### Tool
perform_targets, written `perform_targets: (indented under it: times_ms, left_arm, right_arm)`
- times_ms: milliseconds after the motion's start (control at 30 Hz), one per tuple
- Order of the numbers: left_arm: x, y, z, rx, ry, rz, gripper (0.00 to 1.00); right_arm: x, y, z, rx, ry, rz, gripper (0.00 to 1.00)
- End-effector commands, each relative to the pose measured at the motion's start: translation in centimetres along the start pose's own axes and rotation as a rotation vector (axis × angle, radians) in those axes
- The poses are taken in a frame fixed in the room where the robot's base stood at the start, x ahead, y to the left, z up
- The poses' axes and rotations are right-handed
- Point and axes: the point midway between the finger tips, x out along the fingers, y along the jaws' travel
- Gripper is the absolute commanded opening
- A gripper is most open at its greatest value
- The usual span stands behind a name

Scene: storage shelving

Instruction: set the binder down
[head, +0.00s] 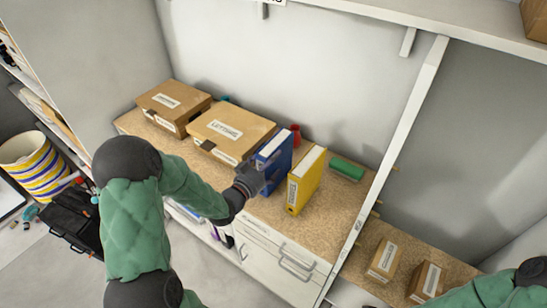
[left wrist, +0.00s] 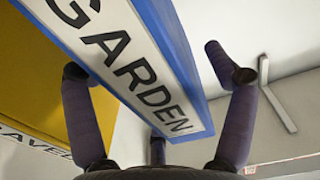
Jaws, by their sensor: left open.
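The blue binder (head: 284,158) stands upright on the cork-topped counter (head: 335,222), just left of the yellow binder (head: 308,182). Its white spine label reads GARDEN in the left wrist view (left wrist: 140,70). My left gripper (head: 262,172) is at the front of the blue binder. In the left wrist view its fingers (left wrist: 160,76) are spread, one on each side of the binder, with gaps visible. The binder's base is partly hidden behind the gripper in the head view. My right gripper is not in view; only part of the right arm shows at the lower right.
Two cardboard boxes, one labelled LETTERS (head: 232,131) and a smaller one (head: 174,104), sit to the left. A green object (head: 347,169) and a red one (head: 295,133) lie near the wall. A white post (head: 400,130) bounds the counter at right.

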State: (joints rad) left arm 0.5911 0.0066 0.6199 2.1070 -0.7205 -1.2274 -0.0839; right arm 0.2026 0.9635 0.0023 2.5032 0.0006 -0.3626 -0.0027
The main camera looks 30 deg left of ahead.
Motion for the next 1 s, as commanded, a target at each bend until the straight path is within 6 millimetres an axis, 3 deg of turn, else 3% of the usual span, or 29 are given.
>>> perform_targets:
  times_ms: [200,433,633,1000]
  left_arm:
    - [-4.8,-0.1,0.0,-0.001,-0.002,-0.005,0.84]
    - [-8.4,-0.1,0.0,0.000,-0.001,-0.003,0.84]
    - [-9.8,0.0,0.0,-0.001,-0.001,-0.001,0.84]
    - [-10.1,0.1,0.0,0.000,0.000,0.001,0.84]
  right_arm:
    - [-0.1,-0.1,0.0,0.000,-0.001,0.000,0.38]
    - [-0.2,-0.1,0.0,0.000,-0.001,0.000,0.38]
    - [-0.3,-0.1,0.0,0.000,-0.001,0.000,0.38]
    - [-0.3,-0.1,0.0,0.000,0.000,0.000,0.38]
